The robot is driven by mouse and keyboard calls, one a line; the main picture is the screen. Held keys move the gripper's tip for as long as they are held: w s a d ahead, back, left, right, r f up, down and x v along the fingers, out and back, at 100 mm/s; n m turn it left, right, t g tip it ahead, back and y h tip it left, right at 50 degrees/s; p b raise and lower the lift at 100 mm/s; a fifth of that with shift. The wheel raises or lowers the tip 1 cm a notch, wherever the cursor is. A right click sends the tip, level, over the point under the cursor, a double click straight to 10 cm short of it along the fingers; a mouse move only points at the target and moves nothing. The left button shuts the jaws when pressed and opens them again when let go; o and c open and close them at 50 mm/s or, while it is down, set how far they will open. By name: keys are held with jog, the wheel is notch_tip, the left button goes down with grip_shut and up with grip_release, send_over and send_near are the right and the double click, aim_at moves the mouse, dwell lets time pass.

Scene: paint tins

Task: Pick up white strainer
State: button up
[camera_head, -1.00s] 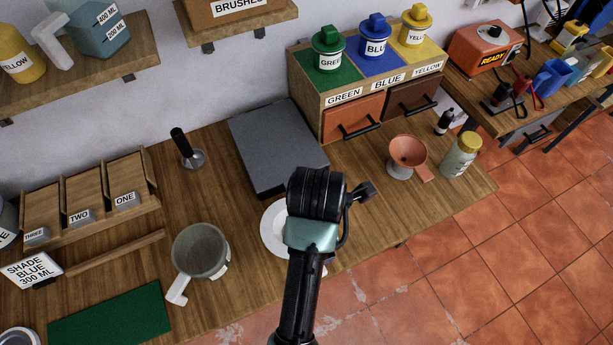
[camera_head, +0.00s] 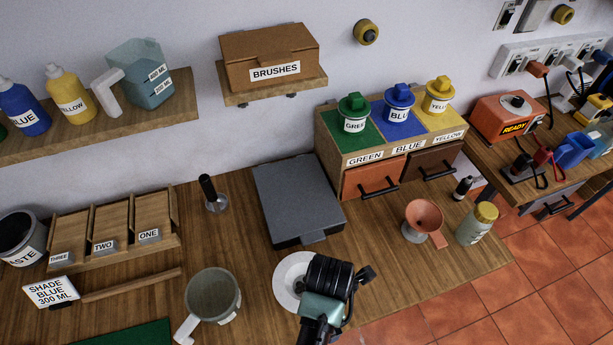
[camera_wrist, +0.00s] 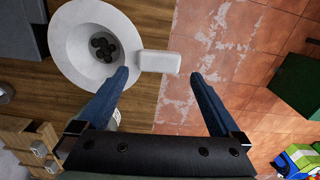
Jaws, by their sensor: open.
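The white strainer (camera_head: 288,271) lies on the wooden bench near its front edge, partly hidden behind my arm in the head view. In the wrist view the strainer (camera_wrist: 72,62) shows a wide round rim, a dark holed centre and a short white handle pointing right. My gripper (camera_wrist: 160,76) is open and empty, with its two blue fingers apart. The handle shows just beyond the gap between the fingertips, nearer the left finger. I cannot tell the height between them. In the head view my fingertips are hidden.
A grey flat-topped box (camera_head: 297,200) stands behind the strainer. A grey-green pot with a white handle (camera_head: 213,294) is to its left. An orange funnel (camera_head: 424,217) and a yellow-lidded jar (camera_head: 476,224) are to the right. The bench's front edge drops to a tiled floor.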

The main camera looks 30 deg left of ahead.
jog(key=shift+w+f+p, duration=0.1)
jog(key=shift+f+p, duration=0.3)
jog(key=shift+f, duration=1.75)
grip_shut()
